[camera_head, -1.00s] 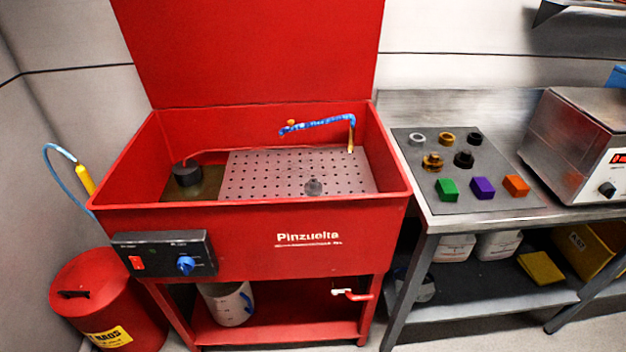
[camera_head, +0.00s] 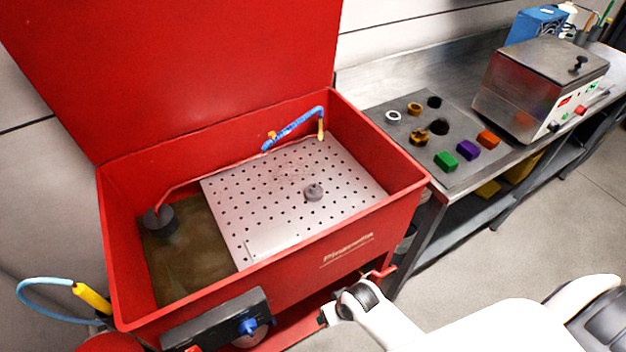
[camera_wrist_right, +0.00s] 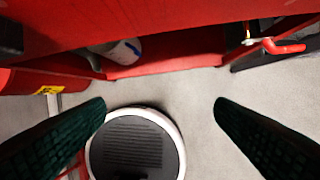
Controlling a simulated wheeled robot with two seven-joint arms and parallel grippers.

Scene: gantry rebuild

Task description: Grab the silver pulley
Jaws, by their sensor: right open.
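A small round grey pulley-like part (camera_head: 313,191) lies on the perforated grey plate (camera_head: 285,160) inside the red parts washer (camera_head: 262,268). It looks like metal. A silver ring (camera_head: 393,116) lies on the dark mat on the bench to the right. My right arm comes in low at the right of the head view, outside the washer's front. My left gripper is not in view.
The washer's raised front rim (camera_head: 285,266) stands between my right arm and the plate. A blue hose (camera_head: 295,130) arches over the plate. The bench mat (camera_head: 420,170) holds rings, dark parts and green, purple and orange blocks. A metal box (camera_head: 540,85) stands beyond.

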